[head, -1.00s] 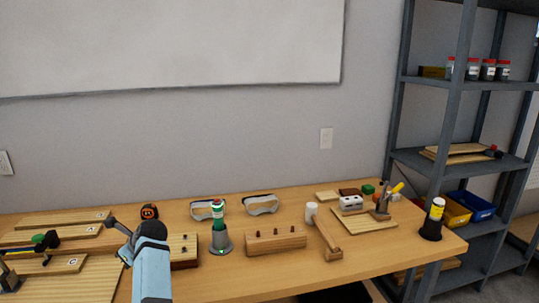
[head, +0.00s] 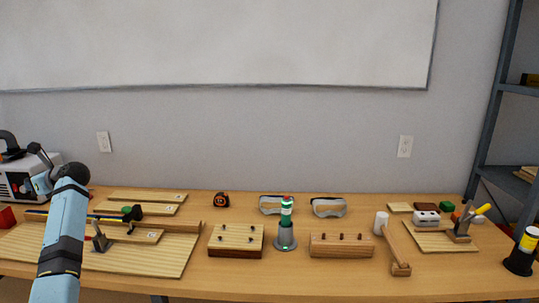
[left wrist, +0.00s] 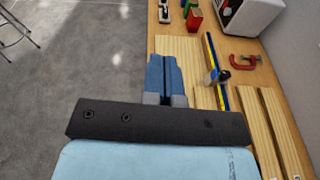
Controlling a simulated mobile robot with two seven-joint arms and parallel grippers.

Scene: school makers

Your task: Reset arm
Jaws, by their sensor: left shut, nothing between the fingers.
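My left arm (head: 62,235) is light blue with dark joints and comes in from the bottom left of the head view. My left gripper (head: 38,165) is at its upper end, pointing left, above the left end of the workbench (head: 330,277). It is shut and empty, in front of the grey-white machine (head: 18,185). In the left wrist view my left gripper (left wrist: 165,100) shows at the middle, above the bench's edge. My right gripper is in neither view.
Boards (head: 150,262) and a long blue and yellow level (left wrist: 216,68) lie near the arm. A red clamp (left wrist: 243,61) lies beside the level. Open floor (left wrist: 60,75) lies beside the bench.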

